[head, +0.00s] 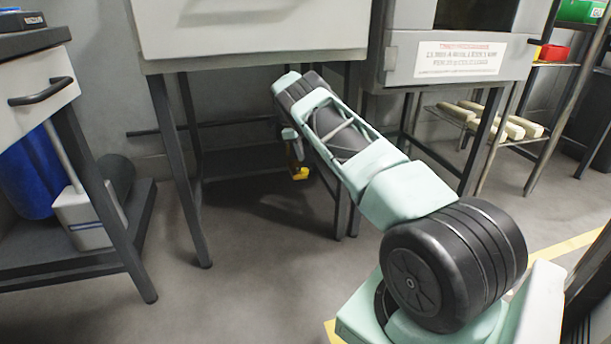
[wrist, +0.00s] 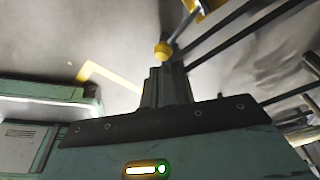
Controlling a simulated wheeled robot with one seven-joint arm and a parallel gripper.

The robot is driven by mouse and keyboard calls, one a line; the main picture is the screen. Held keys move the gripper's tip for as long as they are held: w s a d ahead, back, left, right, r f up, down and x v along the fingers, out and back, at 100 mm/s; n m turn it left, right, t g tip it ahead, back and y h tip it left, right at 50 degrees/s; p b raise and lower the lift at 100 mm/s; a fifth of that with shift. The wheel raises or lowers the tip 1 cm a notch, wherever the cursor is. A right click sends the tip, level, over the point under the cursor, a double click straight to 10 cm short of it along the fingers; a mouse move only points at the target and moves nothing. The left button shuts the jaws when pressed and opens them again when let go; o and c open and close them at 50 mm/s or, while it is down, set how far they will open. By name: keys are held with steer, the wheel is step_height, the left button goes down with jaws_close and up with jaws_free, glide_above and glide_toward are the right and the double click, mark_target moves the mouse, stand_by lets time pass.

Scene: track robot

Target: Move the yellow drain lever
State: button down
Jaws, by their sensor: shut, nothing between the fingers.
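The yellow drain lever (head: 299,173) shows as a small yellow piece under the sink-like white unit, partly hidden by my arm. In the wrist view its round yellow knob (wrist: 162,50) sits at the end of a thin grey rod that runs up to a yellow part at the top edge. My gripper (wrist: 164,72) is shut and empty, with its dark fingertips just below the knob in the picture. I cannot tell whether they touch it. In the head view my arm reaches under the unit and mostly hides the gripper.
The white unit (head: 250,30) stands on dark legs over a low shelf. A cabinet with a warning sign (head: 460,58) is at right. A bench with a blue bin (head: 28,175) and a white container (head: 88,215) is at left. The floor between is clear.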

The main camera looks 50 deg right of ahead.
mark_target(303, 169)
steer(key=shift+b+x, duration=0.9)
steer(key=shift+x, duration=0.7)
steer(key=shift+f, duration=0.1)
steer(key=shift+w+b+x, duration=0.15)
steer(key=shift+b+x, duration=0.05)
steer(key=shift+x, duration=0.5)
steer(key=shift+w+b+x, duration=0.15)
steer(key=shift+b+x, duration=0.05)
steer(key=shift+x, duration=0.5)
steer(key=w+a, duration=0.1)
steer(key=w+r+b, duration=0.1)
steer(key=shift+w+a, duration=0.25)
steer(key=shift+a, duration=0.1)
